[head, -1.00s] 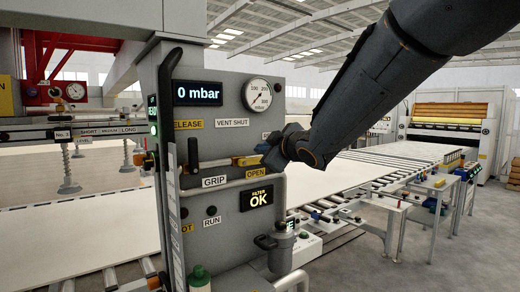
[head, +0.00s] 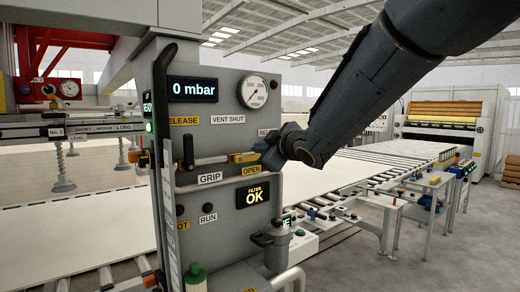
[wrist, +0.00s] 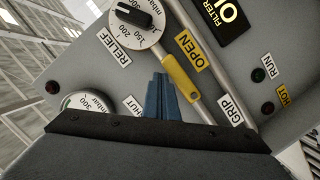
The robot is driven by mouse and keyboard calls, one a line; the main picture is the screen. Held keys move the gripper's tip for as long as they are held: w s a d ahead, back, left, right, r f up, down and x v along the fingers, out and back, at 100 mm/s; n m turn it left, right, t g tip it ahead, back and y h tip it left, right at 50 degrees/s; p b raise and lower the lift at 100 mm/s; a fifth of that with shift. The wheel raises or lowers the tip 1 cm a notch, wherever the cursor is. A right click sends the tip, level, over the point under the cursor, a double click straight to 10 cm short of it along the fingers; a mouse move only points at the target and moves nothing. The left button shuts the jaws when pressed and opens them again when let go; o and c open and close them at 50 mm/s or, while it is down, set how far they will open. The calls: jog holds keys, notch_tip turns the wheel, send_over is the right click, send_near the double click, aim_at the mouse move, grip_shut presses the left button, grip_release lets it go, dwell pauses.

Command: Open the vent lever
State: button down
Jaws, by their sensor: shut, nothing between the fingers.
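The vent lever's yellow grip (head: 243,157) shows on the grey panel, just above the yellow OPEN label (head: 251,170) and below the VENT SHUT label (head: 228,120). In the wrist view the yellow grip (wrist: 180,78) lies slantwise beside the OPEN label (wrist: 192,49). My gripper (head: 266,149) is at the right end of the grip in the head view. In the wrist view its blue fingers (wrist: 160,84) are shut and empty, close beside the grip. I cannot tell whether they touch it.
A relief knob (wrist: 136,22) and a pressure gauge (wrist: 88,104) sit near my fingers. A grey pipe (head: 277,205) runs down the panel's right edge. The display (head: 193,90) reads 0 mbar. A roller conveyor (head: 390,160) stands to the right.

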jog(key=s+d+r+p, duration=0.2)
jog(key=s+d+r, duration=0.4)
jog(key=s, duration=0.2)
jog(key=s+d+f+m+g+h, duration=0.1)
jog(key=d+f+m+h, duration=0.2)
jog(key=f, duration=0.5)
jog(key=s+d+f+m+g+h+b, duration=0.1)
jog(key=s+d+f+m+g+h, duration=0.15)
jog(key=d+f, duration=0.35)
jog(key=s+d+f+m+g+h, duration=0.1)
jog(key=d+f+m+h, duration=0.15)
jog(key=f, duration=0.65)
jog(key=s+d+f+m+g, duration=0.1)
jog(key=s+f+m+g, duration=0.2)
jog(key=s+f, duration=0.6)
jog(key=s+d+f+m+g+b, duration=0.1)
jog(key=s+d+f+m+g, duration=0.1)
jog(key=s+f+g, duration=0.3)
jog(key=s+f+m, duration=0.1)
jog(key=s+f, duration=0.2)
jog(key=s, duration=0.3)
jog(key=shift+s+f+m, duration=0.15)
jog(key=shift+f+m, duration=0.25)
jog(key=shift+d, duration=0.1)
